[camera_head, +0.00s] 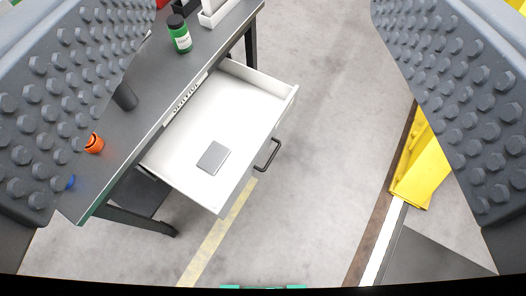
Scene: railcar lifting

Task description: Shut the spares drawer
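The spares drawer (239,117) is a white drawer pulled well out of the right side of a grey workbench. A small flat grey plate (213,157) lies inside it, towards the near end. Its dark bar handle (268,155) is on the outer front panel, at the right. My gripper (262,110) shows as two grey studded fingers, one at the left edge and one at the right edge of the view. They are wide apart with nothing between them at the fingers. The drawer is seen through the gap, and the handle looks untouched.
The workbench (150,110) carries a green bottle (181,38), an orange object (94,143), a dark cylinder (124,96) and white bins (214,12). A yellow structure (423,165) stands at the right beside a rail-like strip. Grey floor between drawer and yellow structure is clear.

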